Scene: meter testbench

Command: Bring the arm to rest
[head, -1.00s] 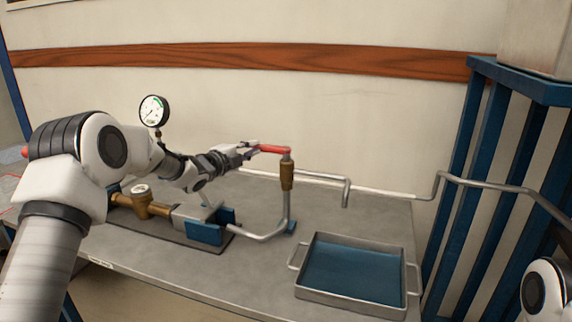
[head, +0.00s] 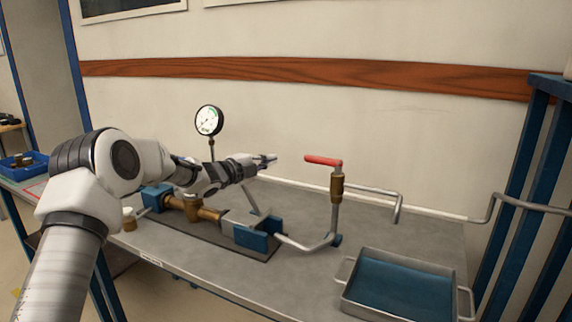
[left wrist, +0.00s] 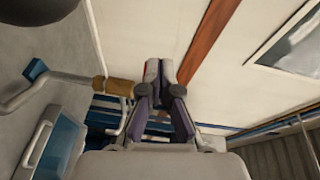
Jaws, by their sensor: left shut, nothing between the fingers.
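My left gripper (head: 268,160) is shut and empty in the head view, above the bench and left of the red valve handle (head: 323,161), with a clear gap between them. The red handle points left from the top of a brass valve (head: 337,187) on an upright pipe. In the left wrist view the fingers (left wrist: 158,70) are together, with the brass valve (left wrist: 113,87) to their left. My right gripper does not show.
A round gauge (head: 209,120) stands behind my left arm. A brass meter (head: 193,207) and blue clamps (head: 257,240) sit below it. A blue-lined tray (head: 400,290) stands at the bench's right front. A blue rack (head: 545,150) rises at the right.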

